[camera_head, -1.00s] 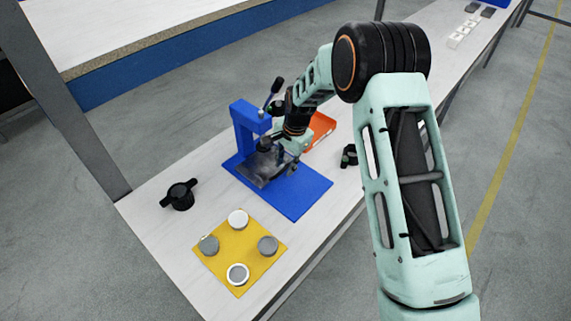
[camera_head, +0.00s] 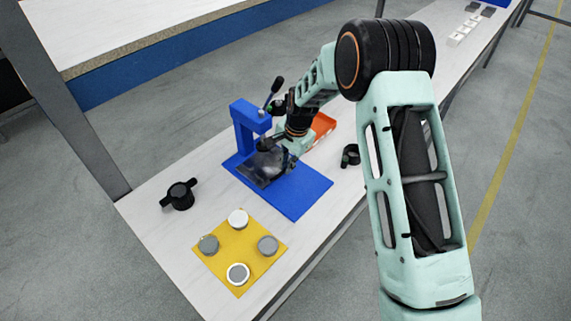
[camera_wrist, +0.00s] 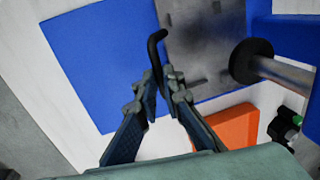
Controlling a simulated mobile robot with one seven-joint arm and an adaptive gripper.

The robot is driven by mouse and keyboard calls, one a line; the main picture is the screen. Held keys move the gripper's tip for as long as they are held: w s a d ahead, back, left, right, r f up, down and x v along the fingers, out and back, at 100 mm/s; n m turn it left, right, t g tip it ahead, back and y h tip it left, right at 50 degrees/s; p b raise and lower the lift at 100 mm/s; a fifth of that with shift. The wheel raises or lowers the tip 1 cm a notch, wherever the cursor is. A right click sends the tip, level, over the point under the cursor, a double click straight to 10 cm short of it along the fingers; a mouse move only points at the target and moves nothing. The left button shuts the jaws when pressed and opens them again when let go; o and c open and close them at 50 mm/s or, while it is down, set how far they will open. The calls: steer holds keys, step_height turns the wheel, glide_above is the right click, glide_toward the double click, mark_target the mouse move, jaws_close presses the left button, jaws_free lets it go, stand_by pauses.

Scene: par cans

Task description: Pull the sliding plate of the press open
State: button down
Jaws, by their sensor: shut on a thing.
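The blue press (camera_head: 245,125) stands on the table with its blue base (camera_head: 305,190) beneath. Its grey metal sliding plate (camera_head: 256,178) lies low on the base, partly hidden by my gripper (camera_head: 284,168). In the wrist view the plate (camera_wrist: 203,40) shows at the top, beside the round dark end of the press ram (camera_wrist: 250,62). A black hooked handle (camera_wrist: 153,42) sits at the plate's edge. My gripper (camera_wrist: 160,88) is shut on the handle, whose lower part goes between the fingertips.
An orange tray (camera_head: 323,125) is behind my gripper. A black round part (camera_head: 350,155) lies to the right and a black two-armed tool (camera_head: 180,195) to the left. A yellow mat (camera_head: 240,258) with several round cans is in front. The press lever (camera_head: 272,92) stands up.

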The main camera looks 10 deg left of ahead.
steer(key=s+d, duration=0.2)
steer(key=d, duration=0.1)
steer(key=s+d+b, duration=0.1)
steer(key=s+d, duration=0.1)
steer(key=d, duration=0.2)
steer(key=s+d, duration=0.2)
steer(key=d, duration=0.1)
steer(key=shift+s+d, duration=0.1)
steer(key=shift+d, duration=0.15)
steer(key=c, duration=2)
jaws_free()
steer(key=shift+c, duration=0.2)
steer(key=v, duration=1.2)
steer(key=shift+a, duration=0.15)
